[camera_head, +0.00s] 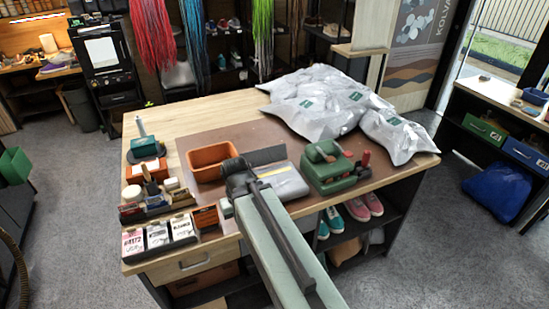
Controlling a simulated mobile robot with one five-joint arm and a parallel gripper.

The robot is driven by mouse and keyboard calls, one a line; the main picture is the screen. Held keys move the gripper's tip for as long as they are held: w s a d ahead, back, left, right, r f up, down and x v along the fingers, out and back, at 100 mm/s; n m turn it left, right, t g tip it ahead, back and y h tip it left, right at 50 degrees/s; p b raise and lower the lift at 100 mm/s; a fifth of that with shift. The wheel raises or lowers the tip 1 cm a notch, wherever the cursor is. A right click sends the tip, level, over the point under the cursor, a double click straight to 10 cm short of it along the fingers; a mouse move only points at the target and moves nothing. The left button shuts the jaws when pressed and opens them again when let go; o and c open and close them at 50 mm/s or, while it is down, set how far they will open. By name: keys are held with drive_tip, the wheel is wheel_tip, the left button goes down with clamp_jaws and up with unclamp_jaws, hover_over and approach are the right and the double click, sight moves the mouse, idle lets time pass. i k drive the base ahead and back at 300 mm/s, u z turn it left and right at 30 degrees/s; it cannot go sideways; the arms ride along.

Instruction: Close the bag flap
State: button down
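A grey bag (290,187) lies flat on the brown mat of the workbench, near the middle. A pale yellowish strip crosses it, and a dark flap-like part (267,155) extends beyond its far edge; I cannot tell exactly how the flap lies. My gripper (236,172) is over the bag's left side, and my arm reaches in from the bottom and covers part of the bag. The fingertips are dark and too small to tell whether they are open or touch the bag.
An orange bin (208,154) stands close to the left and a green device (335,170) close to the right. Several silver-white packed bags (318,98) fill the back right. Small bottles, brushes and cards crowd the bench's left. The back left wooden top (185,115) is clear.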

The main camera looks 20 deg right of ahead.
sight(266, 156)
drive_tip(key=z, duration=0.05)
drive_tip(key=k, duration=0.1)
drive_tip(key=u, duration=2.15)
drive_tip(key=k, duration=0.85)
drive_tip(key=z, duration=1)
drive_tip(key=i, duration=1.05)
drive_tip(key=u, duration=0.1)
